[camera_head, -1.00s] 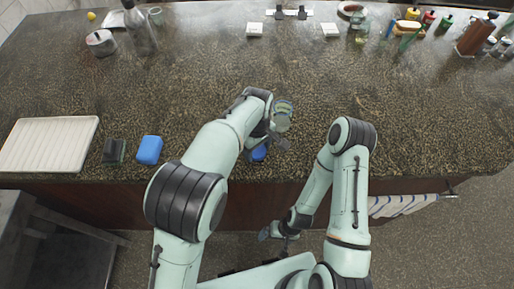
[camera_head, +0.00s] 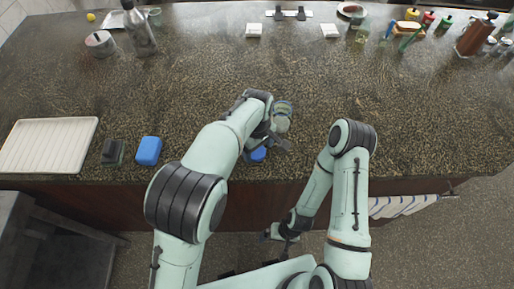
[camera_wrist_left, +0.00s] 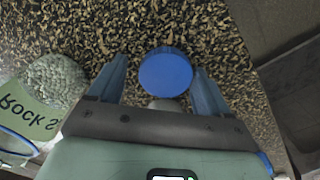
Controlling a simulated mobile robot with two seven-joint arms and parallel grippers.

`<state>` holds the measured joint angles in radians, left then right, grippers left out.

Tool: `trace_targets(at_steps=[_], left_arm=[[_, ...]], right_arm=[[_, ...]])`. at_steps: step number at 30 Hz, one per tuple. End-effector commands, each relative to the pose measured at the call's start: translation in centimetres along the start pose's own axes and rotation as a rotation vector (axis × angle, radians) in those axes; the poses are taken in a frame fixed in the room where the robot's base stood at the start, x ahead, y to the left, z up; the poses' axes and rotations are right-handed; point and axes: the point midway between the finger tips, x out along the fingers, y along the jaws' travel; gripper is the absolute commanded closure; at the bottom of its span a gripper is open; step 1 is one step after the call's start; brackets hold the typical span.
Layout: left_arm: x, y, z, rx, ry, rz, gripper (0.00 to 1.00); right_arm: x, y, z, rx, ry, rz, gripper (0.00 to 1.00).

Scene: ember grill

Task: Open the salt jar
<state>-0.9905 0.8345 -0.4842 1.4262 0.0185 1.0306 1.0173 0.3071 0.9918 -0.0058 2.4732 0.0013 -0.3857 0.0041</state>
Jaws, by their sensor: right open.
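The salt jar (camera_head: 283,108) stands on the counter just beyond and right of my left gripper. In the left wrist view, its green label (camera_wrist_left: 32,112) reads "ROCK S" upside down, with pale salt behind glass. A clear rim shows at the lower left; I cannot tell whether its lid is open. My left gripper (camera_wrist_left: 158,75) is open, its fingers on either side of a round blue-topped object (camera_wrist_left: 166,73), with gaps between. That object also shows in the head view (camera_head: 257,155), partly hidden by the gripper. My right gripper (camera_head: 277,235) is low, off the counter's front edge.
A blue block (camera_head: 148,150), a dark block (camera_head: 112,152) and a white tray (camera_head: 48,145) lie on the left of the counter. A bottle (camera_head: 139,32) and tin (camera_head: 100,42) stand at the back left. Several bottles stand at the back right. The counter's middle right is clear.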

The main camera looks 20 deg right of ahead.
Motion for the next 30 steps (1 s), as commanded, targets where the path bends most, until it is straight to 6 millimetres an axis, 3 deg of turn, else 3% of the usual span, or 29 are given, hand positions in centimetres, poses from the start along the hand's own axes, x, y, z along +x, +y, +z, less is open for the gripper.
trace_targets(at_steps=[1,16,20,30], left_arm=[[1.7,-1.0,0.3,-0.003,-0.016,-0.037,0.13],[1.0,-1.1,0.1,-0.006,-0.015,-0.041,0.13],[-1.1,-1.0,0.1,-0.005,-0.014,-0.039,0.13],[-9.1,-0.4,0.0,-0.002,-0.009,-0.028,0.13]], right_arm=[[0.2,0.1,0.1,0.001,-0.002,0.001,0.03],[0.0,0.0,0.0,0.000,0.000,0.000,0.03],[-0.5,-0.3,-0.3,-0.002,0.004,-0.002,0.03],[-1.8,-1.1,-1.4,-0.007,0.019,-0.006,0.03]])
